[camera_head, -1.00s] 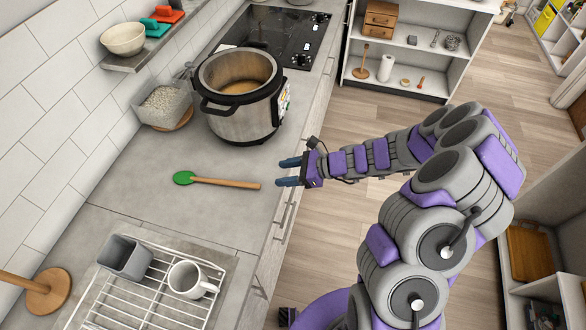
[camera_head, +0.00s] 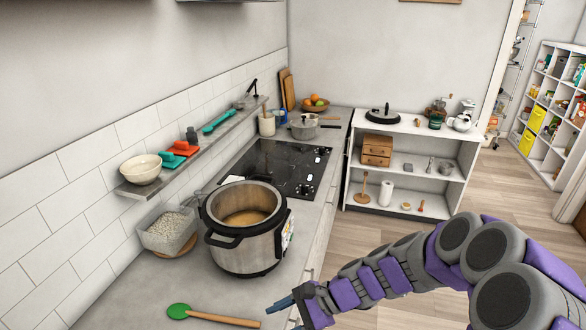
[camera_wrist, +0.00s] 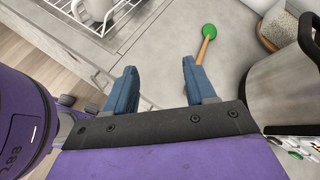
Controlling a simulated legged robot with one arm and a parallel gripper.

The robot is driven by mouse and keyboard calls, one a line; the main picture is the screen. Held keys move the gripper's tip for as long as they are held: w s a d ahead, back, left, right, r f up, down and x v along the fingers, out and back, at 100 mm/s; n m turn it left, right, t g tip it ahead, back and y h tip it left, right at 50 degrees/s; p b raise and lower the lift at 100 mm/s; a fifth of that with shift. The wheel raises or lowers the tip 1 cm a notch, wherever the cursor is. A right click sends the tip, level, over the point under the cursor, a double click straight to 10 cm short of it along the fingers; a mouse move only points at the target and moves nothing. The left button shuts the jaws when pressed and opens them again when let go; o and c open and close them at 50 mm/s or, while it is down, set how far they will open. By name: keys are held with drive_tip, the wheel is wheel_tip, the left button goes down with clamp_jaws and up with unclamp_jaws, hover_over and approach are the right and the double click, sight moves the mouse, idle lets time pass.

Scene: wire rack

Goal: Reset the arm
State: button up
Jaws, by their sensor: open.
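My gripper (camera_head: 284,309) is at the front edge of the counter, at the bottom of the head view, right of the green spoon (camera_head: 221,319) with a wooden handle. In the wrist view my gripper (camera_wrist: 160,85) has its two blue fingers apart, with nothing between them but bare counter. The spoon (camera_wrist: 206,43) lies on the counter beyond the right finger, not held. My purple and grey arm reaches in from the right of the head view.
A large open pot (camera_head: 245,245) stands on the counter near my gripper. Behind it is a black cooktop (camera_head: 275,165). A container of white grains (camera_head: 168,234) is left of the pot. A wire rack (camera_wrist: 105,20) shows in the wrist view. Open floor (camera_head: 395,240) lies right of the counter.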

drive_tip(key=s+d+r+n+h, duration=0.3)
drive_tip(key=s+d+n+h, duration=0.2)
drive_tip(key=s+d, duration=0.3)
drive_tip(key=s+d+r+n+h+b, duration=0.1)
drive_tip(key=s+d+r+n+h, duration=0.3)
drive_tip(key=s, duration=1.1)
drive_tip(key=d+n+h, duration=0.2)
drive_tip(key=d, duration=0.2)
drive_tip(key=shift+d+r+n, duration=0.15)
drive_tip(key=shift+r+n, duration=0.05)
drive_tip(key=shift+n, duration=0.1)
